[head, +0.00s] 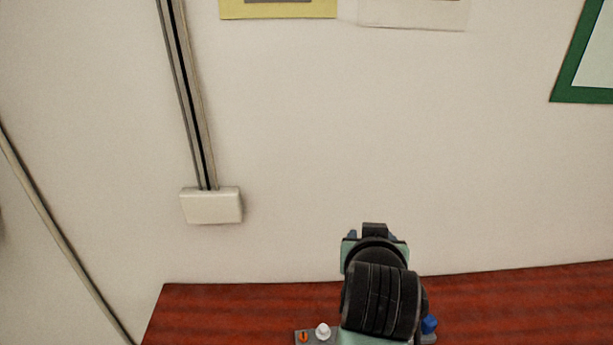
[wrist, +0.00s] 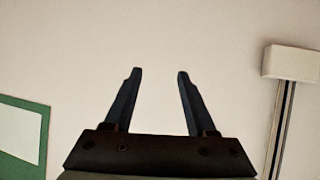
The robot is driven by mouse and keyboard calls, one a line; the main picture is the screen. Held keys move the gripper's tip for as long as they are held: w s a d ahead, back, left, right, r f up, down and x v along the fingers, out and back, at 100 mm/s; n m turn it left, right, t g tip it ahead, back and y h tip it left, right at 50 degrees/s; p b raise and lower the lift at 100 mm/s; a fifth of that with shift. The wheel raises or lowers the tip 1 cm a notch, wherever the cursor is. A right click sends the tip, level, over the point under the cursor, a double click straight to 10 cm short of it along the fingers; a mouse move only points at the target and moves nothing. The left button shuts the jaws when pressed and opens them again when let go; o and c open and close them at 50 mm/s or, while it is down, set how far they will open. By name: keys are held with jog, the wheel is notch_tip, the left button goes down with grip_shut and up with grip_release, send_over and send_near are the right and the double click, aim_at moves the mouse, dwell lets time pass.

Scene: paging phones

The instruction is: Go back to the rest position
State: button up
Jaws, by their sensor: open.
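My gripper (wrist: 158,74) is open in the wrist view. Its two dark fingers stand apart with nothing between them, and only bare wall shows beyond. In the head view my arm rises at the lower middle, in front of the table and wall. Its dark wrist hides most of the gripper there, so the fingers are not clear. No object is held.
A red-brown wooden table (head: 235,308) runs along the wall. A white knob (head: 323,331) and an orange part (head: 303,337) show beside my arm, which hides what lies behind. A white wall box (head: 211,205) and green frame (head: 581,95) are on the wall.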

jog(key=a+r+t+b, duration=0.1)
jog(key=a+r+t, duration=0.15)
jog(key=r, duration=0.45)
jog(key=a+r+t, duration=0.1)
jog(key=r+t, duration=0.2)
jog(key=r, duration=0.4)
jog(key=s+a+r+t+y+b, duration=0.1)
jog(key=s+a+r+t, duration=0.2)
jog(key=s+r+t, duration=0.2)
jog(key=s+a+r+n+t+y+b, duration=0.1)
jog(key=s+a+r+t, duration=0.3)
jog(key=s+r, duration=0.7)
notch_tip(320, 180, up, 6)
jog(key=shift+f+t, duration=0.2)
jog(key=shift+t, duration=0.55)
